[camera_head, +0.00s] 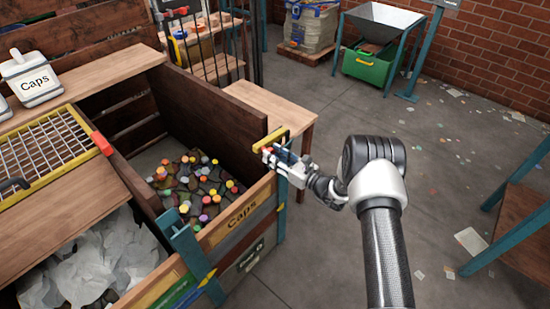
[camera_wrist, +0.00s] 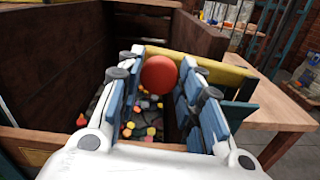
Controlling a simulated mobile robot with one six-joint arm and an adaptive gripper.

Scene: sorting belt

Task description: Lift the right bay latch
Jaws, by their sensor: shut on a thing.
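The right bay latch is a yellow bar (camera_head: 270,138) at the right front corner of the Caps bay. In the wrist view the yellow bar (camera_wrist: 213,68) runs along the right, with a round red knob (camera_wrist: 159,75) near its left end. My gripper (camera_head: 272,155) is at the latch, reaching in from the right. In the wrist view its two blue-padded fingers (camera_wrist: 165,88) stand on either side of the red knob, shut on it. The knob is mostly hidden by my fingers in the head view.
The Caps bay (camera_head: 238,215) holds many coloured bottles or caps. A teal bracket (camera_head: 186,243) stands at its left front corner. A wooden side table (camera_head: 270,103) is just behind the latch. Open floor (camera_head: 450,150) lies to the right.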

